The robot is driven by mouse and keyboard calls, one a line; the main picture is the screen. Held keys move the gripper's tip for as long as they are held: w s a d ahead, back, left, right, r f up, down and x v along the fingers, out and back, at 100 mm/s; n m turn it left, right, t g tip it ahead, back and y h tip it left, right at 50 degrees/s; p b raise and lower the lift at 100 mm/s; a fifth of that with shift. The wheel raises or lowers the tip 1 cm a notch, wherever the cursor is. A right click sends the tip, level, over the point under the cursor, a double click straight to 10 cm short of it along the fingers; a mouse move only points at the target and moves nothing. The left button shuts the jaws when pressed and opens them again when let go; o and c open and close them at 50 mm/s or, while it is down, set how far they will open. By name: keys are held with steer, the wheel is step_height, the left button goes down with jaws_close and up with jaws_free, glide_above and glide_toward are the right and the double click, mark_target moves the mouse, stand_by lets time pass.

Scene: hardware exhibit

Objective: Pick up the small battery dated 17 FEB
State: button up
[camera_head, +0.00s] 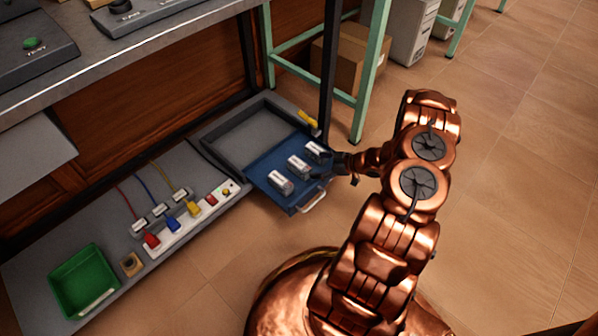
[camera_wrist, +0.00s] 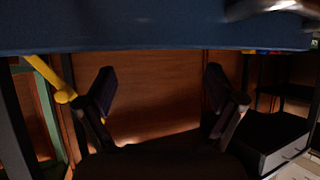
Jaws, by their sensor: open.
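Three small cylindrical batteries with pale labels lie in the blue tray (camera_head: 264,179) in the head view: a left one (camera_head: 280,182), a middle one (camera_head: 298,167) and a right one (camera_head: 317,152). Their dates are too small to read, so I cannot tell which is 17 FEB. My gripper (camera_head: 343,164) is beside the tray's right side, close to the right battery. In the wrist view my gripper (camera_wrist: 160,88) has its two dark fingers spread, with nothing between them. The blue tray's edge (camera_wrist: 150,38) spans the top there; no battery shows.
The tray has a metal handle (camera_head: 314,202). A yellow piece (camera_head: 308,119) and a dark table leg (camera_head: 328,75) stand close behind my gripper. A power strip (camera_head: 190,218) with coloured plugs and a green bin (camera_head: 84,281) lie left. Open floor (camera_head: 500,220) is right.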

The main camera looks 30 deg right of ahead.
mark_target(301, 165)
steer(key=x, duration=0.2)
steer(key=shift+w+a+f+b, duration=0.15)
steer(key=shift+b, duration=0.2)
steer(key=shift+d+b+x, duration=0.2)
steer(key=shift+b+x, duration=1)
steer(key=shift+x, duration=1.45)
steer(key=shift+w+d, duration=0.1)
steer(key=shift+w, duration=0.1)
jaws_close()
